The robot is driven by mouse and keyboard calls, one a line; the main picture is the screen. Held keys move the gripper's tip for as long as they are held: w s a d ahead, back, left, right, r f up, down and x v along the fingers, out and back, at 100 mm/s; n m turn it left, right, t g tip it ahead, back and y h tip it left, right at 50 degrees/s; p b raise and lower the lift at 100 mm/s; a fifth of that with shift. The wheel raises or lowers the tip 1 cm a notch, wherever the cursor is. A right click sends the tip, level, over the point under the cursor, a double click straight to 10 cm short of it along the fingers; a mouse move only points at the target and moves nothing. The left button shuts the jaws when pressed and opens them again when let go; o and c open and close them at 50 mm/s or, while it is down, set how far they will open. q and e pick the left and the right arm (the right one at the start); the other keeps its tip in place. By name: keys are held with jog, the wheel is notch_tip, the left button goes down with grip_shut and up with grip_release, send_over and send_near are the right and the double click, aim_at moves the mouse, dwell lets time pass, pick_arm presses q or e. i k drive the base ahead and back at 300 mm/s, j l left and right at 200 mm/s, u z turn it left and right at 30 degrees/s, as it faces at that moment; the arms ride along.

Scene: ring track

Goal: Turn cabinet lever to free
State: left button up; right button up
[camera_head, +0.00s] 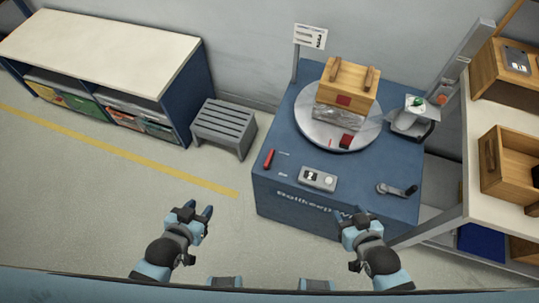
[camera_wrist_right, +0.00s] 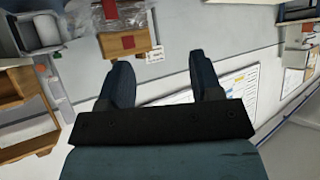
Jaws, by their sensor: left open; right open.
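The blue cabinet (camera_head: 285,205) stands ahead of me, right of centre in the head view. A dark lever with a grey round hub (camera_head: 383,188) lies on its top near the front right corner, its arm pointing right. My right gripper (camera_head: 352,218) is open and empty, in front of the cabinet, left of and nearer than the lever. My left gripper (camera_head: 199,213) is open and empty over the floor, left of the cabinet. In the right wrist view, the right gripper's fingers (camera_wrist_right: 161,82) are spread with nothing between them. The lever is not clearly visible there.
A round turntable (camera_head: 313,127) on the cabinet carries a wooden box (camera_head: 347,82). A grey control box (camera_head: 318,179) and a red-handled tool (camera_head: 269,159) lie near the front edge. A grey stool (camera_head: 224,124) stands left; shelving with wooden bins (camera_head: 504,160) stands right. Floor at left is clear.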

aim_at(267, 164)
jog(key=u, duration=0.6)
jog(key=k+l+u, duration=0.1)
jog(key=u, duration=0.25)
jog(key=k+l+u, duration=0.1)
jog(key=u, duration=0.25)
jog(key=k+l+u, duration=0.15)
jog(key=u, duration=0.2)
jog(key=k+l, duration=0.2)
